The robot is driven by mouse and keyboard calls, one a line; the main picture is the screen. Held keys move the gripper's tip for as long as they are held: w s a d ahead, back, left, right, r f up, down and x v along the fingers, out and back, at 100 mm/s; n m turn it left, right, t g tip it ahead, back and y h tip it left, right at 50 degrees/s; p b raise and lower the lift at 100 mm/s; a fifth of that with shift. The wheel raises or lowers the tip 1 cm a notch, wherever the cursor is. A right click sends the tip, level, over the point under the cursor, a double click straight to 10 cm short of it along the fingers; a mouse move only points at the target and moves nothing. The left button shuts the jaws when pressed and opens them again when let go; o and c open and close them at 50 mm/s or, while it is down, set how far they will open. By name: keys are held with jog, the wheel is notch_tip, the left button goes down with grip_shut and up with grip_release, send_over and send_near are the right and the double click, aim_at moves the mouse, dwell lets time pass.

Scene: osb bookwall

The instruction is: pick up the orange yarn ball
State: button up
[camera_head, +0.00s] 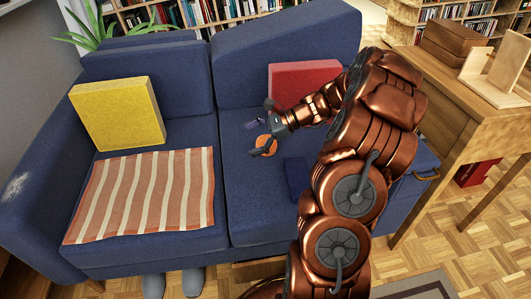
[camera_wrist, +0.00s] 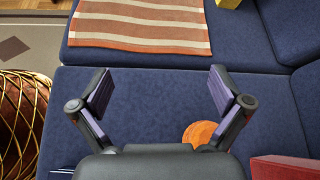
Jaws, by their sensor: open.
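The orange yarn ball (camera_head: 265,143) lies on the right seat cushion of the blue sofa (camera_head: 246,200). In the head view my gripper (camera_head: 256,139) is at the ball and its fingers partly overlap it, so I cannot tell whether they touch. In the wrist view my gripper (camera_wrist: 158,92) is open, with nothing between the fingertips. There the ball (camera_wrist: 201,133) shows near the base of the right finger, partly hidden behind that finger.
A red cushion (camera_head: 302,82) leans on the backrest close to my gripper. A yellow cushion (camera_head: 118,112) and a striped cloth (camera_head: 146,194) are on the left seat. A wooden desk (camera_head: 470,112) stands at the right. A dark blue item (camera_head: 297,178) lies beside my arm.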

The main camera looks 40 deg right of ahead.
aim_at(275, 143)
jog(key=d+f+m+t+b, duration=0.1)
jog(key=d+f+m, duration=0.1)
jog(key=d+f, duration=0.1)
jog(key=d+f+m+t+h+b, duration=0.1)
jog(key=d+f+m, duration=0.1)
jog(key=d, duration=0.4)
jog(key=d+f+m+t, duration=0.2)
jog(key=d+f, duration=0.1)
jog(key=d, duration=0.2)
jog(key=shift+w+f+h+b, duration=0.1)
jog(key=shift+f+h+b, duration=0.2)
jog(key=shift+h+b, duration=0.1)
jog(key=shift+w+d+r+b+x, duration=0.1)
jog(key=shift+b+x, duration=0.5)
jog(key=shift+x, duration=0.65)
jog(key=shift+w+d+r+b+x, duration=0.1)
jog(key=shift+b+x, duration=0.55)
jog(key=shift+x, duration=0.55)
jog(key=shift+w+d+b+x, duration=0.1)
jog(key=shift+b+x, duration=0.5)
jog(key=shift+x, duration=0.65)
jog(key=c, duration=1.1)
